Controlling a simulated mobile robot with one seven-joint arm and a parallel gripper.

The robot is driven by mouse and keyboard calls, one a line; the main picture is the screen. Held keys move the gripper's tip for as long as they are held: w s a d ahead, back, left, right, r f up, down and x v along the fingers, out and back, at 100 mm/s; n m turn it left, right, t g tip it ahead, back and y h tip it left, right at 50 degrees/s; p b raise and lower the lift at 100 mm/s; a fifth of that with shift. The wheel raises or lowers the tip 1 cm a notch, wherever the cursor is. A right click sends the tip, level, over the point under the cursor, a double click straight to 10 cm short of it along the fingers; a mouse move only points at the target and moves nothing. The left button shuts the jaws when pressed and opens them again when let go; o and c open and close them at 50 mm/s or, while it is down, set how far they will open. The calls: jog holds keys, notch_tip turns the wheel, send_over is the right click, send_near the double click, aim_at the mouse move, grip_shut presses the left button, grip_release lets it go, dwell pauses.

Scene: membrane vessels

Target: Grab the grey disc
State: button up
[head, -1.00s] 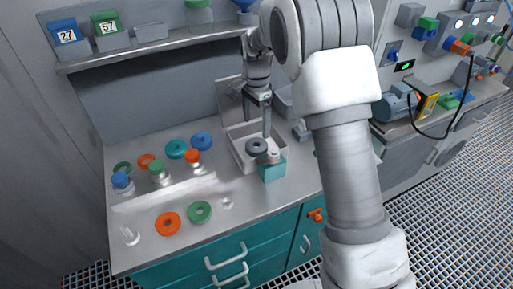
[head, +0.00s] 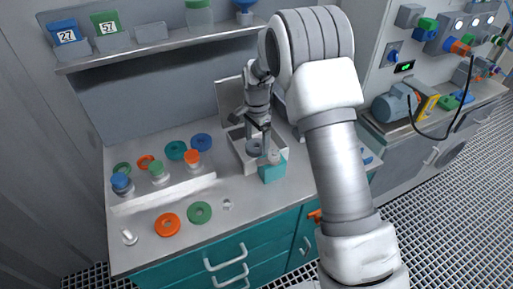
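The grey disc (head: 254,148), a dark ring with a hole, lies at the grey open-lidded box (head: 240,160) on the bench. My gripper (head: 258,144) points down over it. Its two fingers are spread apart, one toward the disc's far left side and one in front of its right part. The fingers partly cover the disc, and I cannot tell whether they touch it.
A teal block (head: 272,173) stands right against the box's front right. The box's raised lid (head: 229,100) is behind. Orange (head: 168,224) and green (head: 199,212) rings lie at the front left. Capped bottles (head: 157,171) stand left. A shelf (head: 150,51) runs above.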

jog(key=c, duration=0.9)
jog(key=shift+c, duration=0.2)
jog(key=shift+r, duration=0.1)
